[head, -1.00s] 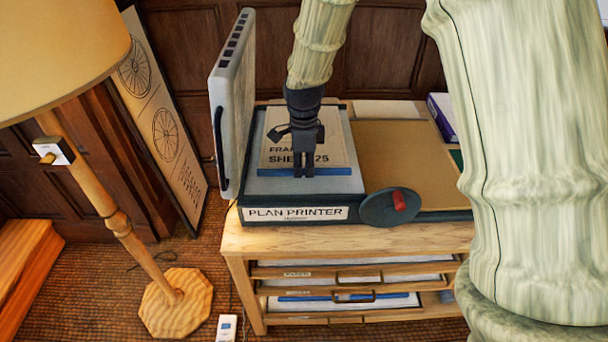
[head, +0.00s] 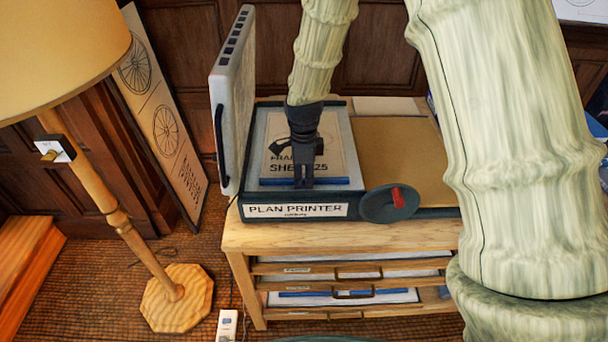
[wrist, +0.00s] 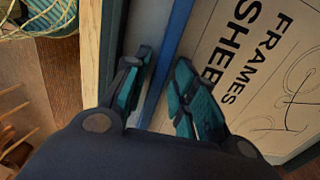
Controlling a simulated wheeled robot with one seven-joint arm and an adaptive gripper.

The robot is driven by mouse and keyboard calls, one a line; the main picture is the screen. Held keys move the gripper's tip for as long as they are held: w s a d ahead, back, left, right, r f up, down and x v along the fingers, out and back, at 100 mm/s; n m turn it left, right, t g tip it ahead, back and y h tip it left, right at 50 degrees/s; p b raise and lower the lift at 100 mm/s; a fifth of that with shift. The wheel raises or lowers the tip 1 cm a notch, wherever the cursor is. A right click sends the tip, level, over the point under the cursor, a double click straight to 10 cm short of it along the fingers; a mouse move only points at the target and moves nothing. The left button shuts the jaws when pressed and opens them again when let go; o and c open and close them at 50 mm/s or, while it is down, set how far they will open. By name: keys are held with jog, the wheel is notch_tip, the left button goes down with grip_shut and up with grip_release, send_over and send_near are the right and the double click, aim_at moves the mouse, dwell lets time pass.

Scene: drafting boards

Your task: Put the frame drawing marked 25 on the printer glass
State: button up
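The frame drawing (head: 335,160) lies on the printer glass (head: 262,130). It is a beige sheet with a blue strip along its front edge. Its "25" shows in the head view, with part of its lettering behind my gripper. My gripper (head: 303,184) points down at the middle of the blue strip. In the wrist view, my gripper (wrist: 162,92) has its teal fingers apart, one on each side of the blue strip (wrist: 177,30), with a gap showing. The sheet (wrist: 235,75) reads "FRAMES" and "SHEE" there. The plan printer (head: 225,211) has its lid (head: 232,100) raised at the left.
A tan board (head: 400,150) lies right of the glass. Drawers with sheets (head: 350,296) are below. A lamp (head: 110,215) stands at left.

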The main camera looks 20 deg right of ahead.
jog(key=shift+r, duration=0.1)
notch_tip(320, 180, up, 12)
jog(key=b, duration=0.1)
jog(key=shift+b, duration=0.4)
dwell(0.5)
jog(key=shift+c, duration=0.4)
dwell(0.8)
